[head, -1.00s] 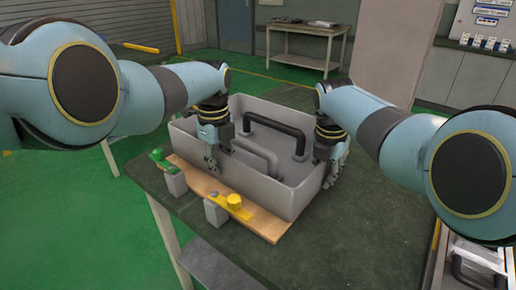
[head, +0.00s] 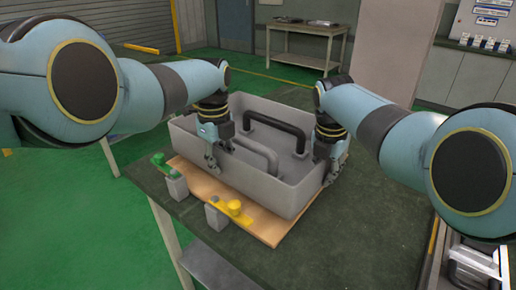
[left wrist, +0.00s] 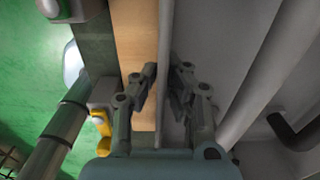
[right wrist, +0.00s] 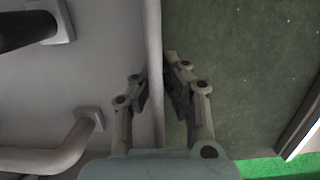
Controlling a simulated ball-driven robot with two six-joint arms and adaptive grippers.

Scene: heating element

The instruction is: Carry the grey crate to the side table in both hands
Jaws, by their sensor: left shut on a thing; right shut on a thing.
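The grey crate (head: 262,187) is an open box with a dark bar handle (head: 281,128) and a grey bar handle (head: 254,152) inside it. It is over a wooden board (head: 212,184) on the dark-topped table; I cannot tell whether a gap lies beneath it. My left gripper (head: 222,157) is shut on the near left wall; in the left wrist view its fingers straddle the rim (left wrist: 167,60). My right gripper (head: 326,172) is shut on the right wall; in the right wrist view its fingers straddle that rim (right wrist: 154,60). Crate contact with the board is hidden.
A green piece (head: 158,159) and a yellow piece (head: 236,207), with grey blocks, sit along the board's near edge. A table (head: 300,30) with flat items stands at the back. Green floor (head: 70,215) is open at left. A metal case (head: 470,258) is at lower right.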

